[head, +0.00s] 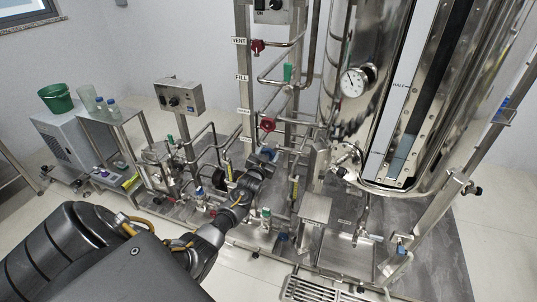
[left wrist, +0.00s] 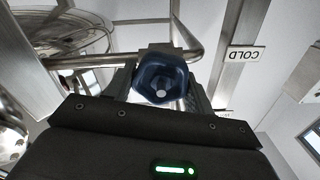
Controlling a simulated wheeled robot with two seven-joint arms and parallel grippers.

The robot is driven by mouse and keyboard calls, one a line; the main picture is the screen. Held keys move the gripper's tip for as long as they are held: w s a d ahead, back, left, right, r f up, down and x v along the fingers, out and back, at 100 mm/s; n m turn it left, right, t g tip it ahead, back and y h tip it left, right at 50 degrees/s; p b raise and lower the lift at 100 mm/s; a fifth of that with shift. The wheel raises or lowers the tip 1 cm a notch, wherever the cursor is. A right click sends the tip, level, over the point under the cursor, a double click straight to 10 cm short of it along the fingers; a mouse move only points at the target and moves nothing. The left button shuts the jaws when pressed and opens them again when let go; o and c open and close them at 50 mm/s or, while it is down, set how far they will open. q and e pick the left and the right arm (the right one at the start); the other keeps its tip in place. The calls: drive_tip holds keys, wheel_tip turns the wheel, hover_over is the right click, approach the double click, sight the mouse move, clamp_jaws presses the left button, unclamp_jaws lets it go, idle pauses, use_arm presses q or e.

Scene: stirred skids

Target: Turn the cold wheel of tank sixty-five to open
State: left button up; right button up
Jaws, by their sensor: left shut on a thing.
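The cold wheel (left wrist: 163,78) is a dark blue faceted knob on a metal pipe in the left wrist view. A COLD label (left wrist: 245,54) is beside it, upside down in that view. My left gripper (left wrist: 160,88) is shut on the wheel, with one finger on each side of it. In the head view my left gripper (head: 258,168) reaches the pipework left of a large steel tank (head: 345,110), and the wheel there is mostly hidden by it. I cannot read a tank number. My right gripper is not in view.
A red wheel (head: 268,124) is just above my gripper, with another red wheel (head: 257,46) and a green handle (head: 287,72) higher up. A round gauge (head: 353,82) is on the tank. A control box (head: 179,96) and low pipework stand left of the arm.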

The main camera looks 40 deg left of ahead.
use_arm(q)
drive_tip(key=shift+n, duration=0.3)
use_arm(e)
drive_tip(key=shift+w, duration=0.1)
use_arm(q)
drive_tip(key=o, duration=1)
drive_tip(key=shift+c, duration=0.2)
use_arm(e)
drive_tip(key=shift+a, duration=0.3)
use_arm(q)
drive_tip(key=shift+s+d, duration=0.1)
drive_tip(key=shift+s, duration=0.2)
drive_tip(key=v, duration=1)
drive_tip(key=shift+p, duration=0.45)
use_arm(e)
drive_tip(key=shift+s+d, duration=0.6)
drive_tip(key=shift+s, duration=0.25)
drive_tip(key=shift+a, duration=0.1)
